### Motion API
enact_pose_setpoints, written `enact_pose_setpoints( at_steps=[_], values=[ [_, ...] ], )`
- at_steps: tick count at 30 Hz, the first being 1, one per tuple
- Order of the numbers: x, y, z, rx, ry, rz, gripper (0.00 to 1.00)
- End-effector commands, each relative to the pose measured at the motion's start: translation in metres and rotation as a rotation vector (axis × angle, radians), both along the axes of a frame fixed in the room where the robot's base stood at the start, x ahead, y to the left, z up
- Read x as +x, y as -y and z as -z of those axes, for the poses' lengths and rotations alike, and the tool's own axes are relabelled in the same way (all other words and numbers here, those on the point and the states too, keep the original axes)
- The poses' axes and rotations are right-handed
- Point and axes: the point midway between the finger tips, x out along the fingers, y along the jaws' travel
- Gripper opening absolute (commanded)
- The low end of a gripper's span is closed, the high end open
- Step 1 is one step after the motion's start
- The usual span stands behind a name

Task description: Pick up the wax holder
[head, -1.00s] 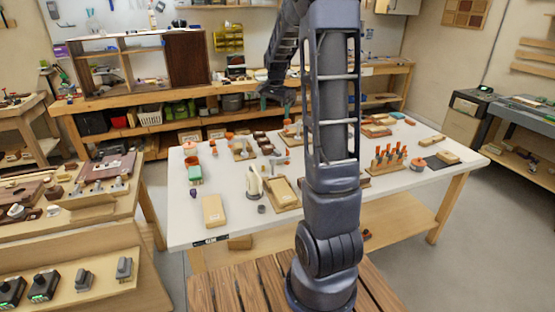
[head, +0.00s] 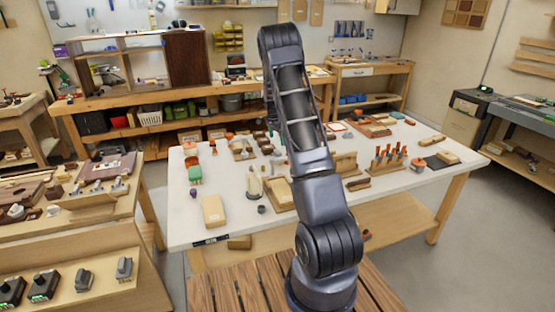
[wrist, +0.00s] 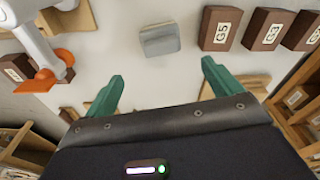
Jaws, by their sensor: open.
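My gripper (wrist: 160,84) is open in the wrist view, its two green fingers apart with nothing between them. A small grey, square-faced block (wrist: 160,39) lies on the white surface beyond the fingertips, roughly midway between them and apart from both. It may be the wax holder, but no label on it is readable, so I cannot tell. Dark brown blocks with white labels, one a brown block (wrist: 221,28), lie to its right. In the head view my gripper is hidden behind my arm.
The white worktable (head: 190,226) is crowded with small items. A tan box (head: 213,211) is near its front left, and a rack of orange-handled tools (head: 388,160) stands at right. A grey-white object with orange parts (wrist: 45,78) lies left in the wrist view.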

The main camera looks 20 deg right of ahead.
Motion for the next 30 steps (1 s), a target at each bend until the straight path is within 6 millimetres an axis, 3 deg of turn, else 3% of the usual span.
enact_pose_setpoints(
  at_steps=[7, 15, 23, 30],
  values=[
    [0.002, 0.003, 0.018, -0.001, -0.002, 0.008, 0.91],
    [0.003, 0.006, 0.054, -0.001, -0.003, 0.008, 0.91],
    [0.003, 0.007, 0.070, -0.001, -0.002, 0.008, 0.91],
    [0.004, 0.007, 0.103, -0.002, -0.003, 0.006, 0.91]
  ],
)
